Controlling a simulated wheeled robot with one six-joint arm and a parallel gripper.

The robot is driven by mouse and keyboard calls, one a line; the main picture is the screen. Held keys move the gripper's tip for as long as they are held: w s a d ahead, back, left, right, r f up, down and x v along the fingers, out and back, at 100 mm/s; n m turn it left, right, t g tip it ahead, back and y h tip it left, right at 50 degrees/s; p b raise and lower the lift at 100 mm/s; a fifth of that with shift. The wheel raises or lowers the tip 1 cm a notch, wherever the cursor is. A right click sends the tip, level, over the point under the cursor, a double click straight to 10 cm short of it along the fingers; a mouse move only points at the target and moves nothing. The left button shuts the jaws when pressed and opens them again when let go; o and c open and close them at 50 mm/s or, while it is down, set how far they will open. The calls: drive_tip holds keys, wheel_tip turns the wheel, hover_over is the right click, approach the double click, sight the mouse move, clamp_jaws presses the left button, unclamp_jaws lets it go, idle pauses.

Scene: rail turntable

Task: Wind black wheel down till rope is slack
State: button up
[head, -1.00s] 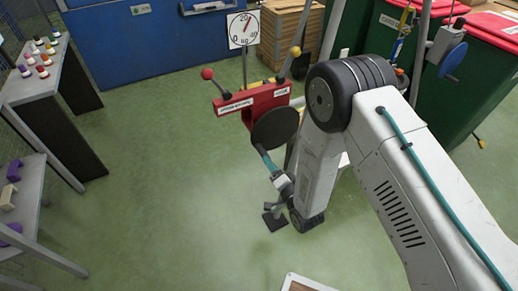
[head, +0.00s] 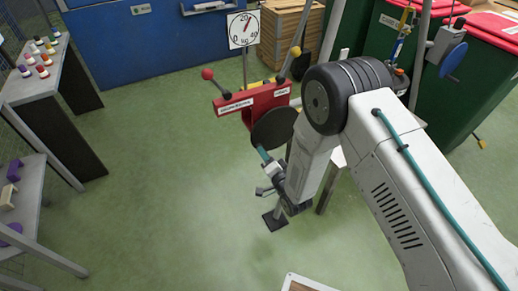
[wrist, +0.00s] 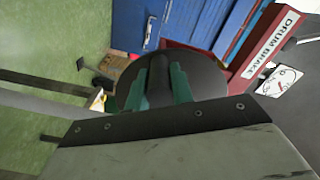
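The black wheel (head: 274,128) is a dark disc on the front of a red unit (head: 255,103) in the middle of the head view. In the wrist view the wheel (wrist: 205,78) faces me close up. My gripper (head: 265,156) is at the wheel's lower edge. In the wrist view, its teal fingers (wrist: 158,90) lie on either side of a dark handle (wrist: 159,75) on the wheel and seem closed on it. A white dial (head: 243,30) behind has its needle pointing up and right, a little past 20. I cannot make out the rope.
The red unit carries levers with a red knob (head: 207,74) and a yellow knob (head: 295,51). A grey post with a blue wheel (head: 453,59) stands by green bins (head: 490,75). Shelves with small coloured items (head: 42,55) stand at left. The floor (head: 160,170) between is clear.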

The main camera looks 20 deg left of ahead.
clamp_jaws()
drive_tip(key=shift+w+d+f+n, duration=0.2)
drive_tip(key=shift+f+n, duration=0.2)
drive_tip(key=shift+n, duration=0.2)
drive_tip(key=shift+w+d+f+n, duration=0.2)
drive_tip(key=shift+f+n, duration=0.2)
drive_tip(key=shift+n, duration=0.2)
drive_tip(key=shift+f, duration=0.1)
drive_tip(key=shift+w+d+f+n, duration=0.45)
drive_tip(key=shift+w+f+n, duration=0.1)
drive_tip(key=shift+n, duration=0.65)
drive_tip(key=shift+w+d+f+n, duration=0.5)
drive_tip(key=shift+w+d+n, duration=0.1)
drive_tip(key=shift+n, duration=0.6)
